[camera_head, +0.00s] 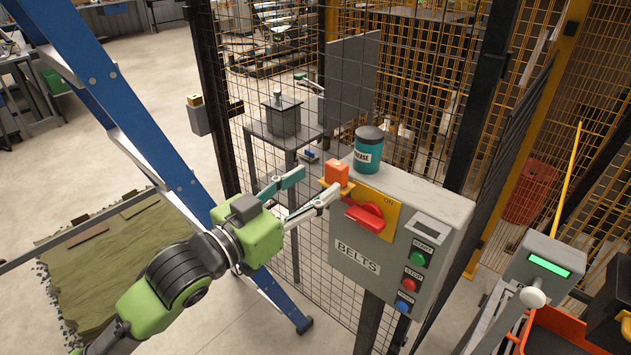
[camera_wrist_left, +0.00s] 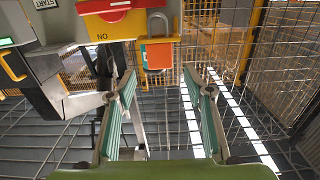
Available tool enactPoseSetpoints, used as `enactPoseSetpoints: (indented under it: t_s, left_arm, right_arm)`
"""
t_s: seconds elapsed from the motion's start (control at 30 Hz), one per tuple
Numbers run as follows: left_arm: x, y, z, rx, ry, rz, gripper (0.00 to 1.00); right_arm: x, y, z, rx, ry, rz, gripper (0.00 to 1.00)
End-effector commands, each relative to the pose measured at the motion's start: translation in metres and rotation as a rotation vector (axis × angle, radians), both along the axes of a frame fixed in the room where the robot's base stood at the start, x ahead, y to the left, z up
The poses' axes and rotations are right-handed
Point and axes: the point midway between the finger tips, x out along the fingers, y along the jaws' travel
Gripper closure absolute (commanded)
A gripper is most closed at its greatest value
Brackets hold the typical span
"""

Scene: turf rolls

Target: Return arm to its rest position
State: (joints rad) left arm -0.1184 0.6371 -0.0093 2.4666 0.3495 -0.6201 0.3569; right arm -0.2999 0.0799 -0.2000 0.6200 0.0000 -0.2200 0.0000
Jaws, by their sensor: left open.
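My left gripper (camera_head: 318,183) is open and empty beside the left side of the grey control box (camera_head: 345,245) labelled BELTS. Its two pale fingers with green pads are spread apart in the left wrist view (camera_wrist_left: 160,85). An orange padlock (camera_head: 337,173) hangs at the edge of the box's yellow switch plate (camera_head: 387,208). The padlock (camera_wrist_left: 158,56) shows with its grey shackle just beyond the fingertips, and nothing lies between the fingers. The red switch handle (camera_head: 366,216) lies on the yellow plate. My right gripper is not in view.
A teal grease can (camera_head: 368,151) stands on top of the box. Wire mesh fence (camera_head: 320,270) runs behind and below the gripper. A blue ladder leg (camera_head: 150,150) rises close behind my left arm. A post with a green display (camera_head: 545,265) stands at right. Open floor (camera_head: 170,75) lies at upper left.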

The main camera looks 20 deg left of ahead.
Motion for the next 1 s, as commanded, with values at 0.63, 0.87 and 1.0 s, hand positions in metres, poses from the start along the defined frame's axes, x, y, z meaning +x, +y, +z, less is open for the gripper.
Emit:
enactPoseSetpoints:
  t_s: [0.63, 0.87, 1.0]
  left_arm:
    - [0.025, 0.024, -0.053, 0.001, 0.08, 0.065, 0.53]
    - [0.055, 0.079, -0.209, 0.033, 0.299, 0.206, 0.53]
    - [0.045, 0.102, -0.313, 0.068, 0.444, 0.268, 0.53]
  right_arm:
    - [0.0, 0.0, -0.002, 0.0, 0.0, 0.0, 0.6]
    - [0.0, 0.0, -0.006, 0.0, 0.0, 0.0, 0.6]
    - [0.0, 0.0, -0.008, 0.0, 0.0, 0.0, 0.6]
